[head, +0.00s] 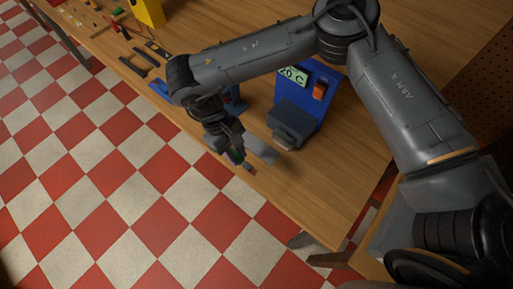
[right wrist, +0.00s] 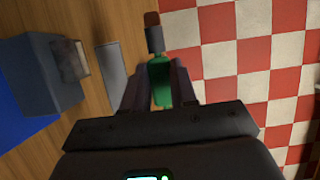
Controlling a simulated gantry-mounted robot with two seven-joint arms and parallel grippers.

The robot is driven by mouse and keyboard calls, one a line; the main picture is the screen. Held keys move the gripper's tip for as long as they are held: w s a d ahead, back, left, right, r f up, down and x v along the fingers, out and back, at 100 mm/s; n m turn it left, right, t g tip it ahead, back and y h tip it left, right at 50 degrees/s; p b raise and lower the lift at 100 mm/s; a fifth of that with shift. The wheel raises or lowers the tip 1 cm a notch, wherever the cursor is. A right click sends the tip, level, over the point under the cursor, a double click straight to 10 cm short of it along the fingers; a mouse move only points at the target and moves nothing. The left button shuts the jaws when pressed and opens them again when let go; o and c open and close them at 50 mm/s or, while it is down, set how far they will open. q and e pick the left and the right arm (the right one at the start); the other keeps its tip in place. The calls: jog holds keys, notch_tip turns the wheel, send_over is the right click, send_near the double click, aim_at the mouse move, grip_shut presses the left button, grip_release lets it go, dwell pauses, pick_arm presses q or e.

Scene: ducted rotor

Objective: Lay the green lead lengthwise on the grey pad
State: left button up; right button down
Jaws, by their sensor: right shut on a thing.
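My right gripper (head: 234,152) is shut on the green lead (right wrist: 161,82), near the front edge of the wooden table. In the right wrist view the lead sits between the two fingers (right wrist: 159,75). Its far end carries a dark grey collar and a reddish-brown tip pointing away from the gripper. In the head view only a little green of the lead (head: 237,157) shows under the gripper. The grey pad (head: 261,150) is a flat strip just right of the gripper. The pad (right wrist: 113,76) also shows left of the fingers in the right wrist view, bare and apart from the lead.
A blue unit (head: 312,112) with a temperature display and a dark grey block (head: 293,122) stands behind the pad. A yellow thing (head: 150,12) and small tools are at the far left. The table edge drops to a checkered floor (head: 120,190). Bare table lies front right.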

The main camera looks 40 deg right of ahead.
send_over(260, 148)
jog(key=w, duration=0.1)
notch_tip(260, 148, down, 7)
jog(key=shift+w+a+p, duration=0.15)
jog(key=shift+p, duration=0.25)
jog(key=shift+f, duration=2.05)
jog(key=shift+f, duration=0.1)
jog(key=c, duration=0.9)
grip_release()
jog(key=v, duration=1.2)
